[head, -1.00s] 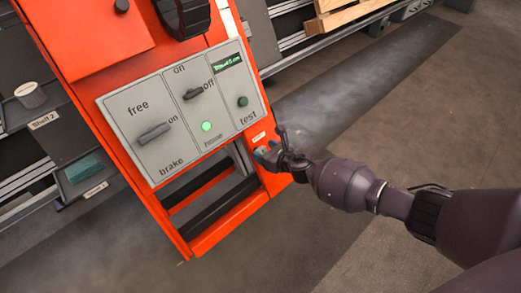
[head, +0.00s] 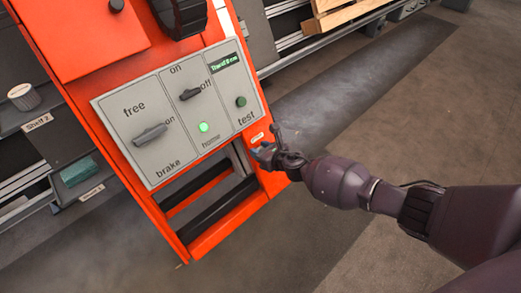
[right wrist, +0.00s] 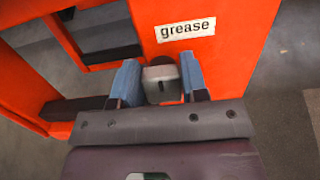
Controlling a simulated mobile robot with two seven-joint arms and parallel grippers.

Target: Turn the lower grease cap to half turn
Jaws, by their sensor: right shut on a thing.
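The grease cap (right wrist: 160,86) is a small grey knob with a dark slot on the orange post, just below a white label reading "grease" (right wrist: 187,28). My right gripper (right wrist: 160,78) is shut on it, with one blue finger on each side in the right wrist view. In the head view my right gripper (head: 265,152) is at the lower right edge of the orange frame, and it hides the cap there. Only one grease cap is visible. My left gripper is not in view.
A grey control panel (head: 160,155) with "free/brake" and "on/off" levers, a lit green lamp (head: 204,127) and a "test" button is on the orange frame (head: 215,232). Shelves with bins stand at the left. The floor at the right is clear.

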